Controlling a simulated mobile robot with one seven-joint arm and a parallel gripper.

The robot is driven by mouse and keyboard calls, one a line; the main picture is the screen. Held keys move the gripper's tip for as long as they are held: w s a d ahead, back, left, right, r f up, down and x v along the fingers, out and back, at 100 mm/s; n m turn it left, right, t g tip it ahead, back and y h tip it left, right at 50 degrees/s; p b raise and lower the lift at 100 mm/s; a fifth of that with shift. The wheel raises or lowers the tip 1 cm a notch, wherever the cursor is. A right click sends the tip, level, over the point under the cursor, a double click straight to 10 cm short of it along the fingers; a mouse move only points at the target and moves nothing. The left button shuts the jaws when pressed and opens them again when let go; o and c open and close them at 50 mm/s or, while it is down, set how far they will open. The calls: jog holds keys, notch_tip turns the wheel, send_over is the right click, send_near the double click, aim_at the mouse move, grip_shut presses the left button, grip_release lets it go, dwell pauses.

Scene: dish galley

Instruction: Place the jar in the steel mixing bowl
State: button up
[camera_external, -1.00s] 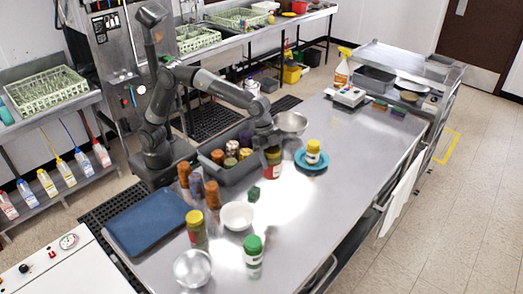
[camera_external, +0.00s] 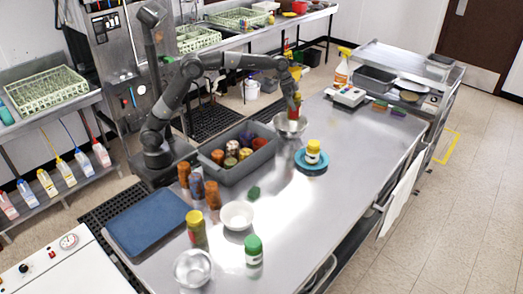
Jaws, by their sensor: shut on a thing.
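My gripper (camera_external: 294,94) is shut on a jar (camera_external: 294,106) with a red and yellowish look. It holds the jar roughly upright over the steel mixing bowl (camera_external: 288,129), at the back of the steel table. The jar's lower end overlaps the bowl's opening in this view. I cannot tell whether it touches the bowl's inside. The fingers are small and partly merge with the jar's top.
A grey bin (camera_external: 240,168) of jars stands left of the bowl. A white bowl (camera_external: 237,216), another shiny bowl (camera_external: 193,268) and several jars are nearer.

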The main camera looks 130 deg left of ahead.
jog(key=s+a+n, duration=0.1)
jog(key=s+a, duration=0.3)
jog(key=s, duration=0.1)
notch_tip(320, 180, down, 15)
jog(key=shift+w+a, duration=0.15)
jog(key=shift+w, duration=0.05)
dwell(0.3)
jog(key=shift+f, duration=0.3)
jog(key=o, duration=1.4)
jog(key=shift+c, duration=0.2)
jog(key=v, duration=1.2)
jog(key=shift+r, duration=0.2)
